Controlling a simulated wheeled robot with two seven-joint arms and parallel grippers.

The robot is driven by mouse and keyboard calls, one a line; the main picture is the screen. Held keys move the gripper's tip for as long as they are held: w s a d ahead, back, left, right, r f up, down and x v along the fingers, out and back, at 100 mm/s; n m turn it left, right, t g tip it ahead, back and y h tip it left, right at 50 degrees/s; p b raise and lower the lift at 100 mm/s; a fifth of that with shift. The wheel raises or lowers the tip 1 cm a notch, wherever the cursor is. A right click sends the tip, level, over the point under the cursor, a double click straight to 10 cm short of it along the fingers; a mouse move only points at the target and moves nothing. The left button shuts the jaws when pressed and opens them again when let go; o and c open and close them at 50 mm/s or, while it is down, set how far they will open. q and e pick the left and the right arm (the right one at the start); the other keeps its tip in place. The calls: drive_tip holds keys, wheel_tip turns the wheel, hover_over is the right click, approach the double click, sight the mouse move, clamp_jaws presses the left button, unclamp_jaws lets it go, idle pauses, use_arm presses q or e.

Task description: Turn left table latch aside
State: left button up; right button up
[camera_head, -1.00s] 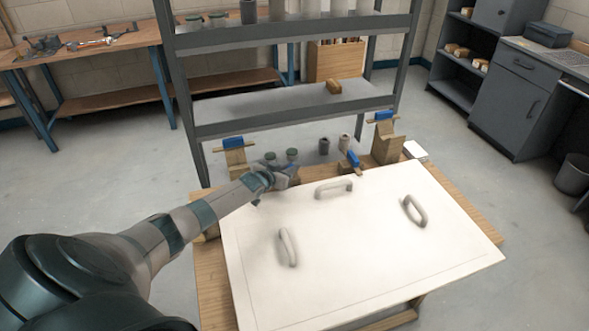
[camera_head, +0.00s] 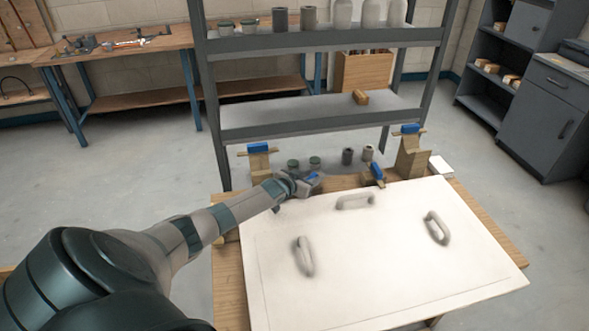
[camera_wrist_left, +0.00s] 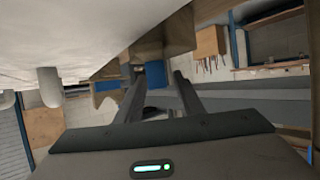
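A white panel (camera_head: 370,255) with grey handles lies on the wooden table (camera_head: 228,275). My left gripper (camera_head: 314,182) is at the panel's far left edge, beside a small blue latch piece (camera_head: 312,175), mostly hidden by the gripper in the head view. In the left wrist view my left gripper (camera_wrist_left: 155,82) has its two fingers apart. A blue block (camera_wrist_left: 155,73) shows between the fingertips; I cannot tell whether they touch it. Another latch with a blue top (camera_head: 377,173) sits farther right along the panel's far edge. My right gripper is not in view.
Two wooden stands with blue tops, left (camera_head: 259,158) and right (camera_head: 409,150), rise behind the panel. Small jars (camera_head: 315,163) and dark cylinders (camera_head: 347,156) stand between them. A grey shelf rack (camera_head: 320,124) stands behind. One handle (camera_head: 355,201) is close to my gripper.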

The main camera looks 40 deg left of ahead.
use_arm(q)
drive_tip(key=shift+s+r, duration=0.2)
drive_tip(key=shift+s, duration=0.4)
drive_tip(key=b+v, duration=0.1)
drive_tip(key=v, duration=1.4)
drive_tip(key=shift+s+r, duration=0.2)
drive_tip(key=shift+s, duration=0.1)
